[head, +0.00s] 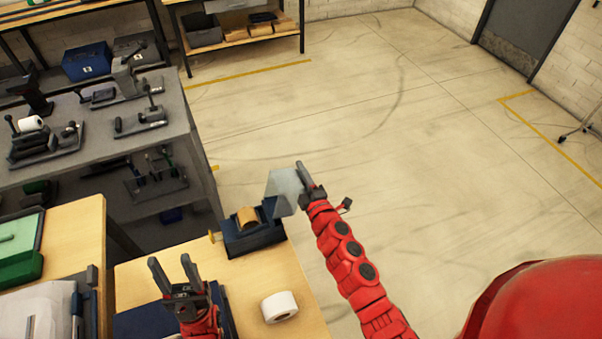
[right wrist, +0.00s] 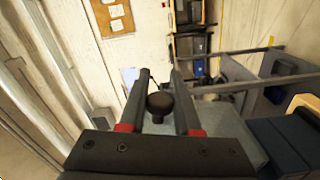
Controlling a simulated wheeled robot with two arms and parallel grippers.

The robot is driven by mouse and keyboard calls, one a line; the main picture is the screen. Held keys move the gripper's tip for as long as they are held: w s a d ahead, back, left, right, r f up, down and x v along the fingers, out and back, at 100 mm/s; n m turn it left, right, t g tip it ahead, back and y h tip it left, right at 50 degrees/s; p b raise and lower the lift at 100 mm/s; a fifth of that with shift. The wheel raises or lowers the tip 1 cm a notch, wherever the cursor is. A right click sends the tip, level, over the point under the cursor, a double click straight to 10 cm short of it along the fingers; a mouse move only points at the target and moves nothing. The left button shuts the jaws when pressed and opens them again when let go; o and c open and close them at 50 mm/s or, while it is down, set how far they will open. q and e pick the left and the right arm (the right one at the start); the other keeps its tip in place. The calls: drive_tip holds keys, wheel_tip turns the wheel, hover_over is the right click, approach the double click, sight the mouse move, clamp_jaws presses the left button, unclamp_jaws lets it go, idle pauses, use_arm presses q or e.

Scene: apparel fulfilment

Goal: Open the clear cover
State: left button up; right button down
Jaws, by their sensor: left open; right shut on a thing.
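A dark blue device (head: 250,237) with a tan roll (head: 247,218) inside stands at the far end of the wooden table. Its clear cover (head: 284,190) stands raised at the device's right side, over the table's edge. My right gripper (head: 304,178) is at the cover's right side. In the right wrist view, my right gripper (right wrist: 160,82) is shut on a dark round knob (right wrist: 160,103), with the cover (right wrist: 222,120) just beyond. My left gripper (head: 172,262) is open and empty above the table, left of and nearer than the device.
A white roll (head: 280,306) lies on the wooden table (head: 262,275). A grey shelf (head: 150,85) with several devices stands at left. A green box (head: 18,245) and a pale package (head: 35,310) lie at the left edge.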

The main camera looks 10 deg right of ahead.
drive_tip(key=shift+s+a+r+n, duration=0.2)
drive_tip(key=shift+a+r+n, duration=0.7)
drive_tip(key=shift+r+n, duration=0.25)
drive_tip(key=shift+f, duration=0.1)
drive_tip(key=c, duration=0.6)
unclamp_jaws()
drive_tip(key=shift+c, duration=0.2)
